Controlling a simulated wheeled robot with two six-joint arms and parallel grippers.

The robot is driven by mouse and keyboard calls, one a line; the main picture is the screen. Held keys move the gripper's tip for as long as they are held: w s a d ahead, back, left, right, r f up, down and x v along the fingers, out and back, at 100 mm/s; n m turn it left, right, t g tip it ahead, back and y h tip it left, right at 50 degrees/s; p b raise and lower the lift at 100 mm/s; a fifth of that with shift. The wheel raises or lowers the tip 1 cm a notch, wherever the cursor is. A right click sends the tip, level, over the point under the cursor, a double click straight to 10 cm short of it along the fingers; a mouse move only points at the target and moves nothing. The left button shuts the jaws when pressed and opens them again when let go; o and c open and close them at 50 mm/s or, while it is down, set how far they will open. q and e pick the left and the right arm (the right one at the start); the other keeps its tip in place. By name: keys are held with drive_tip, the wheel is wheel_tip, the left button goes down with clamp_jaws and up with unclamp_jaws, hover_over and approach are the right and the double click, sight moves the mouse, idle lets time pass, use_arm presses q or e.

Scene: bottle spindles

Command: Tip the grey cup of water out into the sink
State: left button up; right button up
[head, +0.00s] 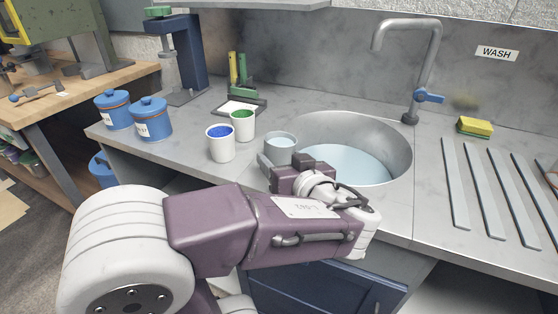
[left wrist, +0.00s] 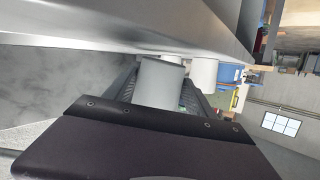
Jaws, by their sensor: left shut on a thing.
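The grey cup (head: 281,144) is near the left rim of the sink in the head view, with pale water showing at its mouth. It looks about upright. My left gripper (head: 279,160) is shut on the cup, with a finger at either side; its wrist hides the cup's lower part. In the left wrist view the cup (left wrist: 160,82) sits between the dark fingers. The round metal sink (head: 395,135) is just right of the cup and holds pale blue water. I cannot tell the cup's exact height over the rim. My right gripper is not in view.
White cups of blue paint (head: 221,148) and green paint (head: 243,127) stand close left of the grey cup. Two blue lidded jars (head: 150,122) are farther left. A tap (head: 428,70) arches behind the sink. A sponge (head: 475,127) and metal slats (head: 485,190) lie to the right.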

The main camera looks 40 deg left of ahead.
sight(295, 148)
use_arm(q)
drive_tip(key=shift+w+d+r, duration=0.1)
drive_tip(key=shift+w+d, duration=0.05)
drive_tip(key=shift+w, duration=0.6)
drive_tip(key=shift+w+d+r+m+g+p, duration=0.2)
drive_tip(key=shift+w+p, duration=0.15)
drive_tip(key=shift+p, duration=0.15)
drive_tip(key=shift+w+d+r+m+g+p, duration=0.1)
drive_tip(key=shift+w+r+m+g+p, duration=0.1)
drive_tip(key=shift+w+p, duration=0.2)
drive_tip(key=shift+w+d+f+m+p, duration=0.1)
drive_tip(key=shift+w+f+m+p, duration=0.2)
drive_tip(key=shift+w+p, duration=0.4)
drive_tip(key=shift+s, duration=0.1)
drive_tip(key=shift+s+r+m+g+p, duration=0.2)
drive_tip(key=shift+m+g+p, duration=0.25)
drive_tip(key=shift+m+p, duration=0.5)
drive_tip(key=shift+s+r+m+g+p, duration=0.1)
drive_tip(key=shift+r+m+g+p, duration=0.3)
drive_tip(key=shift+p, duration=0.95)
drive_tip(key=shift+w+f+m+g+p, duration=0.15)
drive_tip(key=shift+m+g+p, duration=0.8)
drive_tip(key=shift+m+p, duration=0.85)
